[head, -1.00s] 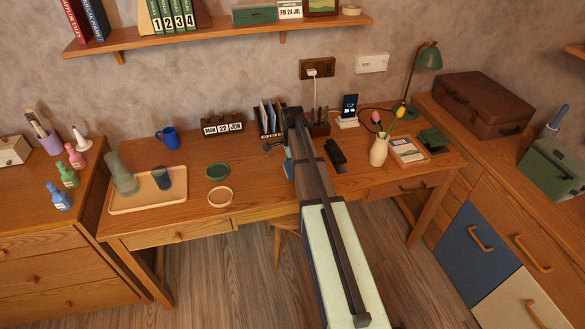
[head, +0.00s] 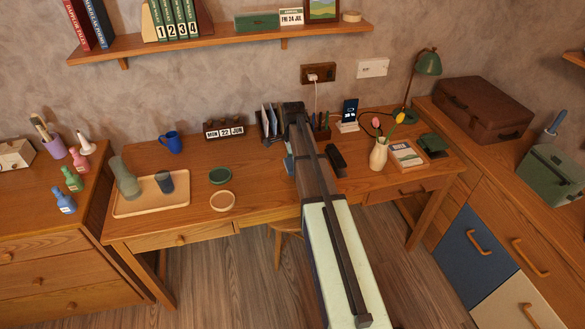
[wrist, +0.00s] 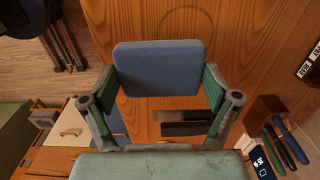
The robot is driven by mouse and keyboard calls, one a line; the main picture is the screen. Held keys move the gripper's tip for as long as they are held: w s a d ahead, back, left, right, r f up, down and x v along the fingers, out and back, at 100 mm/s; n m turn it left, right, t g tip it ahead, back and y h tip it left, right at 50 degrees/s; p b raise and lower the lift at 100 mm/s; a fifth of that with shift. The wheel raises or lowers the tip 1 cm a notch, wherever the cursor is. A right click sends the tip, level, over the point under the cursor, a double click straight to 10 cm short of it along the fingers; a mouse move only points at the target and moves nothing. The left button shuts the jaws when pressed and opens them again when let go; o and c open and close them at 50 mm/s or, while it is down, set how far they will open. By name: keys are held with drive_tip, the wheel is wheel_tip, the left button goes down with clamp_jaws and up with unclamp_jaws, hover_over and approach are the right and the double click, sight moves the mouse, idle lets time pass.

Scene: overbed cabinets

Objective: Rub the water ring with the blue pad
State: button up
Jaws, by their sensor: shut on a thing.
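My gripper (wrist: 160,95) is shut on the blue pad (wrist: 158,68), which sits between the two fingertips in the wrist view. The pad is held over the wooden desk; I cannot tell whether it touches the surface. In the head view a small part of the blue pad (head: 289,164) shows beside my arm, which hides most of the gripper. The water ring (wrist: 188,10) shows in the wrist view as a faint dark arc on the desk just beyond the pad. The pad hides part of that area. In the head view I cannot make out the ring.
A black case (head: 336,160) lies right of my arm, with a vase of tulips (head: 378,154) farther right. A letter rack (head: 270,122) and pen holder (head: 321,127) stand behind. Left are a green round dish (head: 219,176), a pale ring-shaped dish (head: 222,201) and a tray (head: 130,208).

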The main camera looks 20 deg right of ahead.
drive_tip(key=shift+r+p, duration=0.25)
drive_tip(key=shift+p, duration=0.85)
